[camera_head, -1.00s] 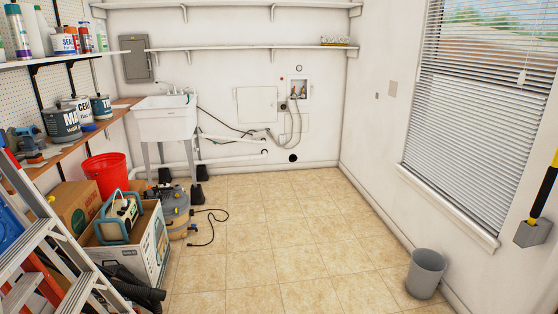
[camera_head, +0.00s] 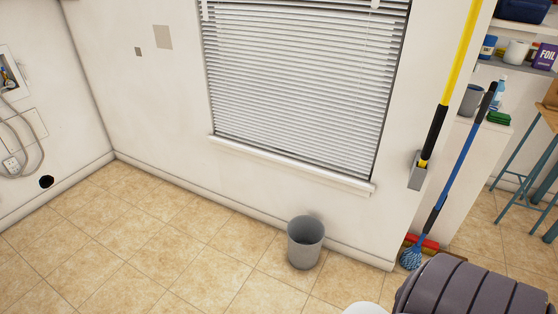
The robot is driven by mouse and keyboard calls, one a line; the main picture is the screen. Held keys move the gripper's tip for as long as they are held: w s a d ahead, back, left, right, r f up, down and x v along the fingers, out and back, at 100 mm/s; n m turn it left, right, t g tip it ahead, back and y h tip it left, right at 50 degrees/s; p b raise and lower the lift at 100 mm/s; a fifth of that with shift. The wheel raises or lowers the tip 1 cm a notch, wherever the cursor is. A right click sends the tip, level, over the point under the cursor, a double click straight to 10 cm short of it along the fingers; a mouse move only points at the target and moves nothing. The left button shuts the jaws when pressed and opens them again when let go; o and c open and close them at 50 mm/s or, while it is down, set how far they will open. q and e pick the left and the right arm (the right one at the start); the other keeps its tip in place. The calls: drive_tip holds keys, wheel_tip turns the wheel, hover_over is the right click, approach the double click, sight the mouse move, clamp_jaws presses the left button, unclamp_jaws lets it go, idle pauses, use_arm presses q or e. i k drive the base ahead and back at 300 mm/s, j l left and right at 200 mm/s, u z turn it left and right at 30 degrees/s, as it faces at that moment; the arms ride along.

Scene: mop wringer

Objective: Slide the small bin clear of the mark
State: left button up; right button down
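The small bin (camera_head: 304,243) is a plain grey, open-topped cylinder. It stands upright on the tan tiled floor close to the wall below the window, right of the picture's middle. No mark can be made out on the floor around it; any mark under it is hidden. Neither of my grippers shows in this view. A grey ribbed part and a white rounded part, perhaps my own arm, show at the bottom right, apart from the bin.
A blue-handled mop (camera_head: 440,200) leans near the wall corner beside a red item (camera_head: 424,242). A yellow-and-black pole (camera_head: 450,95) sits in a grey wall holder (camera_head: 417,172). Shelves and a table stand at far right. The floor left of the bin is clear.

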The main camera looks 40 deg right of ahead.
sight(306, 234)
drive_tip(key=i+z, duration=0.2)
drive_tip(key=i, duration=0.2)
drive_tip(key=i+j+z, duration=0.1)
drive_tip(key=i+z, duration=0.15)
drive_tip(key=i, duration=0.2)
drive_tip(key=i+j+z, duration=0.2)
drive_tip(key=i, duration=0.2)
drive_tip(key=i+j+z, duration=0.25)
drive_tip(key=i, duration=0.15)
